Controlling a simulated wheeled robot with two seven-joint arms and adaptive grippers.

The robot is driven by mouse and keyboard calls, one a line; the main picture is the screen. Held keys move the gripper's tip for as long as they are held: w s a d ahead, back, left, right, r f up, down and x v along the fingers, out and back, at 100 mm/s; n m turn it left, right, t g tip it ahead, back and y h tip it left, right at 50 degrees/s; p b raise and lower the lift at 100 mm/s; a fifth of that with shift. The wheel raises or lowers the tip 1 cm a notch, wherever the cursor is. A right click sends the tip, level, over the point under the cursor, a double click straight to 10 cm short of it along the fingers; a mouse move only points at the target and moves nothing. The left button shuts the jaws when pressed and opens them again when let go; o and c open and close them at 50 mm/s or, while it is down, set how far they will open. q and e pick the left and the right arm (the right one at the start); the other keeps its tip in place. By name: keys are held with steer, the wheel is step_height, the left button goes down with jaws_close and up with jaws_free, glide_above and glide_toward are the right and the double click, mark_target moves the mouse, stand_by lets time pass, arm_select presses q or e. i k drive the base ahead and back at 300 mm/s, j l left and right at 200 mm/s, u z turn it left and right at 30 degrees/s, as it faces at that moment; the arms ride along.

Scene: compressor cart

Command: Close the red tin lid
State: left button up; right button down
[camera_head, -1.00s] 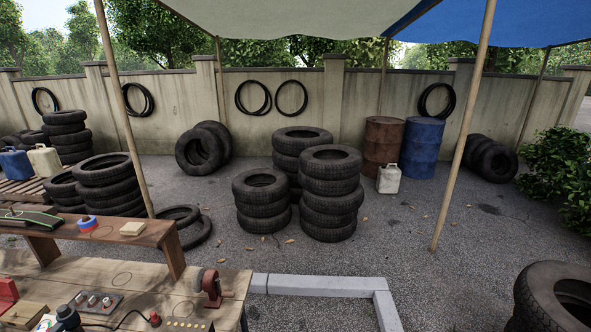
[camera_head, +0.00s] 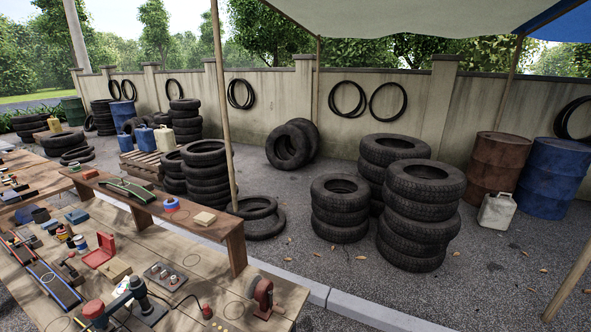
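The red tin (camera_head: 98,257) sits on the wooden workbench at the lower left of the head view. Its lid (camera_head: 106,242) appears to stand up, open, at the tin's back edge. The tin is small in the picture, so its inside is hard to make out. Neither of my grippers is in view.
The workbench (camera_head: 208,262) also holds a wooden block (camera_head: 115,270), a switch panel (camera_head: 165,276), a red clamp-like tool (camera_head: 262,292) and several bottles and tools. A raised wooden shelf (camera_head: 140,205) runs along its back. Stacked tires (camera_head: 422,210) stand on the gravel beyond.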

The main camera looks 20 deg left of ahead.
mark_target(106, 243)
steer(key=i+l+u, duration=0.1)
steer(key=i+u, duration=0.15)
steer(key=u, duration=0.2)
steer(key=i+l+u, duration=0.25)
steer(key=u, duration=0.2)
steer(key=i+l+u, duration=0.2)
steer(key=u, duration=0.25)
steer(key=i+l+u, duration=0.15)
steer(key=l+u, duration=0.3)
steer(key=i+l+u, duration=0.1)
steer(key=l+u, duration=0.8)
steer(key=l, duration=0.15)
steer(key=l+u, duration=0.25)
steer(key=l, duration=0.4)
steer(key=k+l+u, duration=0.1)
steer(key=l+u, duration=0.15)
steer(key=l, duration=0.4)
